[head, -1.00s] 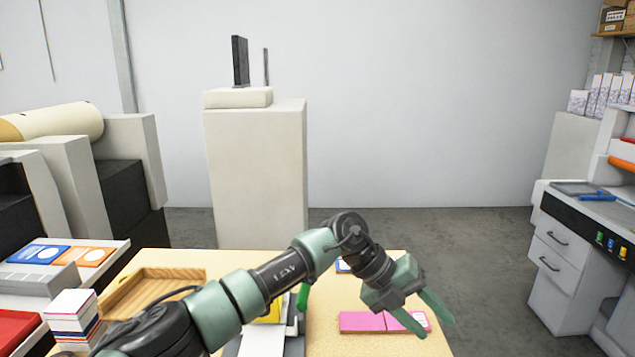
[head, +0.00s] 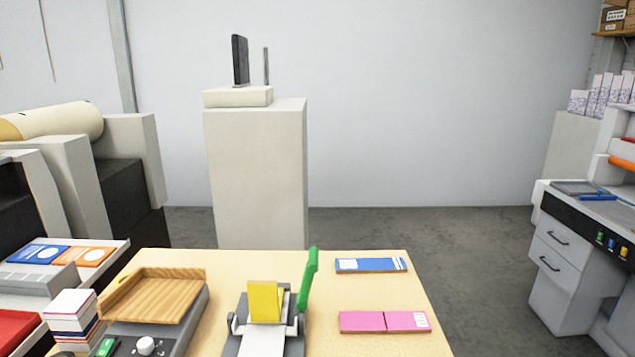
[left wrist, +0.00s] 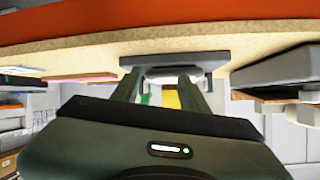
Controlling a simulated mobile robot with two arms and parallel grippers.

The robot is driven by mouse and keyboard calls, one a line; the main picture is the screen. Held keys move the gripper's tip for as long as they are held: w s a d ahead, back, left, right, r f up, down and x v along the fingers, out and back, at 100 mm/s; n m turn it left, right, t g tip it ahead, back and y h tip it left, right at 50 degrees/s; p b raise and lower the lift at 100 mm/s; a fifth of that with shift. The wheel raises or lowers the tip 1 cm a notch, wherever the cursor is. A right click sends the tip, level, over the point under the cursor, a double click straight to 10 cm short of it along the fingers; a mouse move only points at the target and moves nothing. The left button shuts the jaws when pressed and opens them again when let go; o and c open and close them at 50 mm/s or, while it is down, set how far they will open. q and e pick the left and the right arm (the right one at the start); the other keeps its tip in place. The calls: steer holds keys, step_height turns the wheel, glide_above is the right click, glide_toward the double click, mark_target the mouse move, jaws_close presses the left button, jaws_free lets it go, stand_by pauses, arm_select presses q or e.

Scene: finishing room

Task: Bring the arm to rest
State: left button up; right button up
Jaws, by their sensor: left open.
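My left gripper (left wrist: 158,84) shows in the left wrist view with its two fingers apart and nothing between them. That view is upside down: the table edge (left wrist: 80,62) runs along the top, and the grey device base (left wrist: 165,60) appears beyond the fingers. Neither arm is in the head view now. My right gripper is in no view.
The table (head: 375,292) holds a device with a green lever (head: 308,282) and yellow block (head: 263,300), a blue pad (head: 371,265), a pink pad (head: 384,321) and a wooden tray (head: 155,297). A cluttered side bench (head: 100,262) stands left; drawers (head: 560,255) stand right.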

arm_select(q)
steer(key=s+a+f+n+g, duration=0.1)
steer(key=s+a+f+g, duration=0.2)
steer(key=s, duration=0.5)
steer(key=s+a+f+g, duration=0.3)
steer(key=s, duration=0.5)
steer(key=s+a+f+n+g, duration=0.1)
steer(key=s+a+f+g, duration=0.2)
steer(key=s, duration=0.5)
steer(key=s+f+g+b, duration=0.1)
steer(key=s+f, duration=0.2)
steer(key=f, duration=2.6)
steer(key=s+a+f+g+y, duration=0.1)
steer(key=s+a+f, duration=0.2)
steer(key=s+f, duration=1.2)
steer(key=shift+s+m+b, duration=0.3)
steer(key=shift+s+m, duration=0.1)
steer(key=shift+s, duration=0.15)
steer(key=shift+a, duration=0.1)
